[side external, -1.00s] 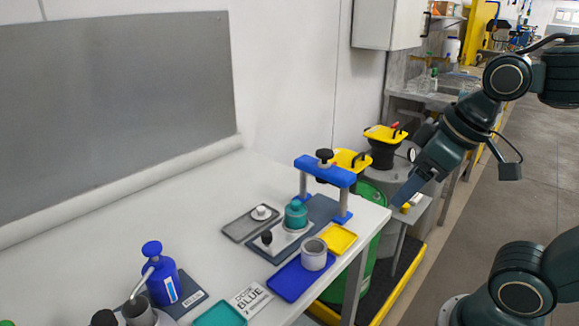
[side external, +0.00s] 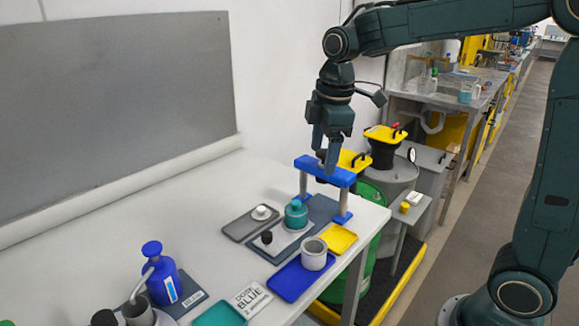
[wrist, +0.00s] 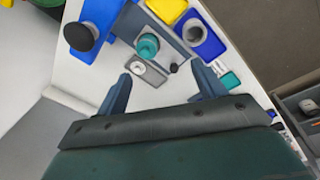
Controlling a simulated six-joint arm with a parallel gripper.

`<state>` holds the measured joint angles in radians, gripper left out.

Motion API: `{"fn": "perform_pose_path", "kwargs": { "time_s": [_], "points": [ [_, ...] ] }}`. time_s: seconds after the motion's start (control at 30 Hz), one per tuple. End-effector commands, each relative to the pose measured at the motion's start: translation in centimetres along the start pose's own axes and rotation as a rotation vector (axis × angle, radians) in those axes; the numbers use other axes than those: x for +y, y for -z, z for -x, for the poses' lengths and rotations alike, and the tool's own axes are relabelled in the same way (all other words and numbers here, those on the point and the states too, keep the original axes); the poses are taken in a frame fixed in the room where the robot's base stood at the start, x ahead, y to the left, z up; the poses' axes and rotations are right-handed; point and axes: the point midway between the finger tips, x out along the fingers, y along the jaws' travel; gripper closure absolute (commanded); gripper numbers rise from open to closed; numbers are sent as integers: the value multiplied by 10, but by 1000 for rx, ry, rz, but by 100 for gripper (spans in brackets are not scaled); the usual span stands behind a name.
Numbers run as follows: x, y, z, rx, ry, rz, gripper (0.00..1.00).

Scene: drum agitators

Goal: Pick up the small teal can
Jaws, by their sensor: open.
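The small teal can (side external: 296,214) stands upright on a grey plate beside the blue press frame (side external: 325,171). In the wrist view the teal can (wrist: 148,46) shows beyond my fingertips, a little left of the middle between them. My gripper (side external: 328,158) points down above the blue crossbar of the frame, higher than the can and behind it. In the wrist view my gripper (wrist: 166,84) has its two fingers spread wide with nothing between them.
The blue frame with its black knob (wrist: 82,37) stands close to the can. A grey cup (side external: 313,254) sits on a blue tray (side external: 290,281). A yellow tray (side external: 339,239), a grey tray with a white cap (side external: 261,211) and a black knob (side external: 267,237) are nearby. The table's left middle is clear.

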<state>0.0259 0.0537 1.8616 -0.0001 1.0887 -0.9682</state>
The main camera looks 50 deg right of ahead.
Motion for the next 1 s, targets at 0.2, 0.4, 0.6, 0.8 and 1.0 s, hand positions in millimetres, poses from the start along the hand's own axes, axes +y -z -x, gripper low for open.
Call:
{"fn": "perform_pose_path", "kwargs": {
  "time_s": [0.2,0.4,0.6,0.8,1.0],
  "points": [
    [33,20,-31,-36,64,186,31],
    [52,31,-55,-53,110,314,31],
    [59,35,-64,-56,126,366,31],
    [59,35,-66,-56,127,369,31],
    [58,34,-79,-57,129,368,31]
  ]
}}
